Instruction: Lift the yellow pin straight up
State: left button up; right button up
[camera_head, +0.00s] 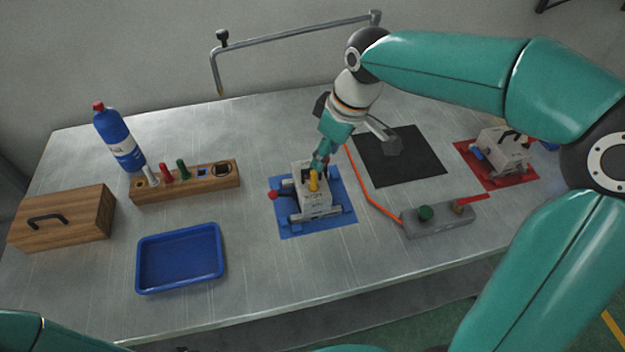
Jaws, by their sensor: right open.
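The yellow pin (314,182) stands upright in the top of a grey mold block (311,202), which sits on a blue mat (340,217). My right gripper (321,164) points down just above and behind the yellow pin, close to it. Its fingers are open, and I cannot tell whether they touch the pin. A red knob (273,195) sticks out of the block's left side. My left gripper is out of view.
A wooden rack (190,188) with coloured pegs, a blue tray (181,258) and a wooden box (62,217) lie left. A black mat (425,165), a grey control box (438,223) with an orange cable and a second block (502,147) on a red mat (519,178) lie right.

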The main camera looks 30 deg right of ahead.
aim_at(314, 172)
jog(key=shift+a+p+x, duration=0.15)
jog(key=shift+p+x, duration=0.1)
jog(key=shift+x, duration=1.2)
jog(key=shift+a+p+x, duration=0.15)
jog(key=shift+p+x, duration=0.1)
jog(key=shift+x, duration=1.25)
jog(key=shift+w+r, duration=0.1)
jog(key=shift+w, duration=0.05)
grip_shut()
